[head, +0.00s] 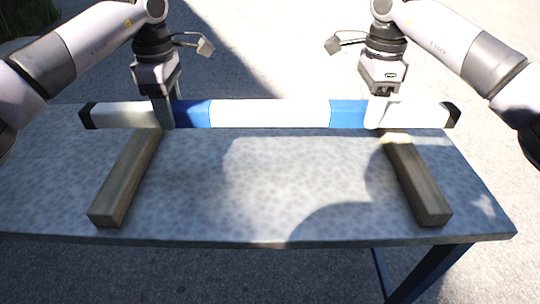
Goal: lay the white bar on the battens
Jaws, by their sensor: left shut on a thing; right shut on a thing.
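The white bar (270,113) has blue bands and black end caps, and lies level from left to right across the head view. My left gripper (164,112) is shut on it just left of the left blue band. My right gripper (376,112) is shut on it just right of the right blue band. Two wooden battens, the left one (125,180) and the right one (417,180), lie on the table, running from the bar toward the front edge. The bar covers their far ends. I cannot tell whether the bar touches them.
The grey speckled table (265,190) is bare between the battens, with patches of sun and shadow. Its front edge runs just past the battens' near ends. A dark blue table leg (430,272) shows at the lower right. Paved ground lies around it.

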